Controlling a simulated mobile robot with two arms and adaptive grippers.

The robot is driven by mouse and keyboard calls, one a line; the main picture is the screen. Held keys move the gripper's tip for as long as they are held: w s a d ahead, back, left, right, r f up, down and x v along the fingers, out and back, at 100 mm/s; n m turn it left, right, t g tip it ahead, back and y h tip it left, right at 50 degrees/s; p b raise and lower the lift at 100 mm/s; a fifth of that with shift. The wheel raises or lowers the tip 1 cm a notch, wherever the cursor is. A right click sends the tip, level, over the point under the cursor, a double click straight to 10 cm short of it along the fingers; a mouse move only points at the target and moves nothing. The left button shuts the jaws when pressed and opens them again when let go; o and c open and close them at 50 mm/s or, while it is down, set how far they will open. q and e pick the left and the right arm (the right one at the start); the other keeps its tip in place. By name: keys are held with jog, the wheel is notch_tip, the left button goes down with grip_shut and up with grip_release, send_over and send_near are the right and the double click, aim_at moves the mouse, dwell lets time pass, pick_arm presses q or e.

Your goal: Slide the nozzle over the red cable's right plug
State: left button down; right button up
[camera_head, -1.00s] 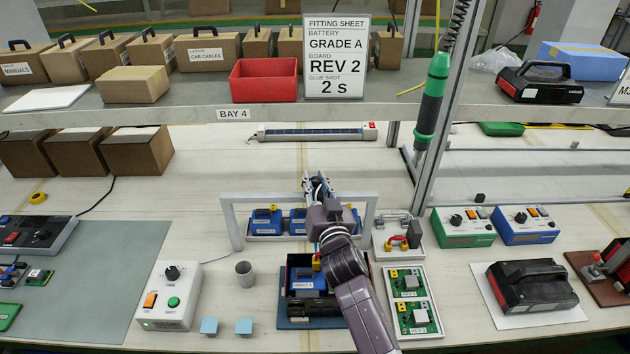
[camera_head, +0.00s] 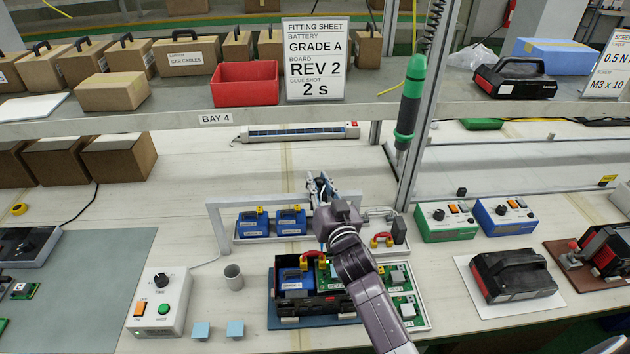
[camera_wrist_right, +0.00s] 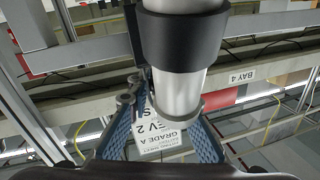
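A red cable (camera_head: 314,254) with yellow plugs arches inside the open black case (camera_head: 290,310), between a blue battery (camera_head: 296,282) and a green board (camera_head: 326,278). My arm passes close by its right side, so its right plug is hard to make out. My right gripper (camera_head: 322,188) is above and behind the case, apart from the cable. My left gripper is out of view.
A grey frame (camera_head: 215,225) stands behind the case, with blue batteries (camera_head: 290,222). A green screwdriver (camera_head: 410,100) hangs beside a metal post. A grey cup (camera_head: 233,277) stands left of the case.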

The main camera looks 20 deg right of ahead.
jog(key=o, duration=0.5)
jog(key=shift+s, duration=0.15)
jog(key=s, duration=0.8)
jog(key=s+a, duration=0.1)
jog(key=s, duration=0.2)
jog(key=shift+s, duration=0.4)
